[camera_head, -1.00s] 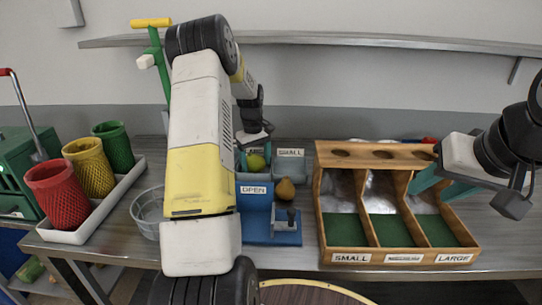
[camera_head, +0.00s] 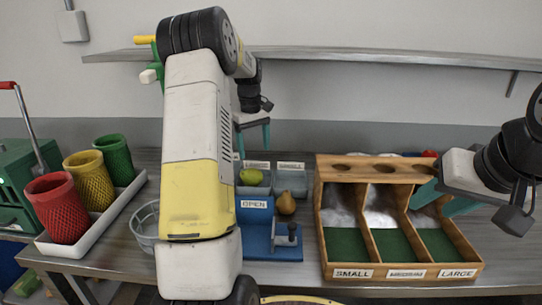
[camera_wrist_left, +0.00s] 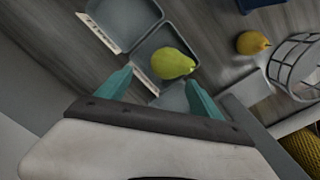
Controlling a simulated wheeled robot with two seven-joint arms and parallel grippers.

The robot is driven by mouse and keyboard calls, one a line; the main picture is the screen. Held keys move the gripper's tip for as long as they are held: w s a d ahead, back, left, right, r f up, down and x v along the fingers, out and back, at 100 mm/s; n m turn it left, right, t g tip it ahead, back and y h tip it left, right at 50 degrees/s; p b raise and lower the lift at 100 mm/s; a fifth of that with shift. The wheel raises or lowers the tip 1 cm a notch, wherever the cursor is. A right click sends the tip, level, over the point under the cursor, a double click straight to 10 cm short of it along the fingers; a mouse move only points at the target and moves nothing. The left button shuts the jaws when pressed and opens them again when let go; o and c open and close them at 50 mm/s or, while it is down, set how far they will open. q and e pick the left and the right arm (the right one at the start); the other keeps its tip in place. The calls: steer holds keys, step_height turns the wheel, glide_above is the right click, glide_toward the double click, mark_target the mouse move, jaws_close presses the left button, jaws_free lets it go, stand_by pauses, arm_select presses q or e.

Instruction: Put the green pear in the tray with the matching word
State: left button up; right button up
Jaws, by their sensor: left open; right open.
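The green pear (camera_head: 251,177) appears to lie in the left of two small grey trays (camera_head: 267,186) at the back of the table. It also shows in the left wrist view (camera_wrist_left: 173,63), overlapping that tray (camera_wrist_left: 148,44), beyond my fingertips. The right grey tray (camera_head: 292,184) looks empty; both tray labels are too small to read now. My left gripper (camera_head: 253,138) is open and empty above the pear. My right gripper (camera_head: 438,199) is open over the right part of the wooden box (camera_head: 375,173), whose front labels read SMALL, an unclear middle word and LARGE.
A brown pear (camera_head: 286,204) is beside a blue fixture (camera_head: 257,233) marked OPEN. A clear bucket (camera_head: 146,222) is partly behind my left arm. Red, yellow and green baskets (camera_head: 89,181) stand in a white tray (camera_head: 104,217) at left. A shelf (camera_head: 390,60) runs along the wall.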

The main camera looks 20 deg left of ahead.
arm_select(q)
steer(key=s+d+r+m+t, duration=0.2)
steer(key=s+d+r+m, duration=0.1)
steer(key=s+d+r, duration=0.4)
steer(key=s+d+r+m+t, duration=0.1)
steer(key=s+d+r+m, duration=0.1)
steer(key=s+d+r, duration=0.35)
steer(key=s+d+m+t+h, duration=0.1)
steer(key=s+d+m, duration=0.1)
steer(key=s, duration=0.7)
steer(key=s+d+f+m+t, duration=0.1)
steer(key=s+d+m, duration=0.1)
steer(key=s, duration=0.8)
steer(key=shift+d+f+m+t+h, duration=0.3)
steer(key=shift+d+m+t+h, duration=0.1)
steer(key=shift+m, duration=0.4)
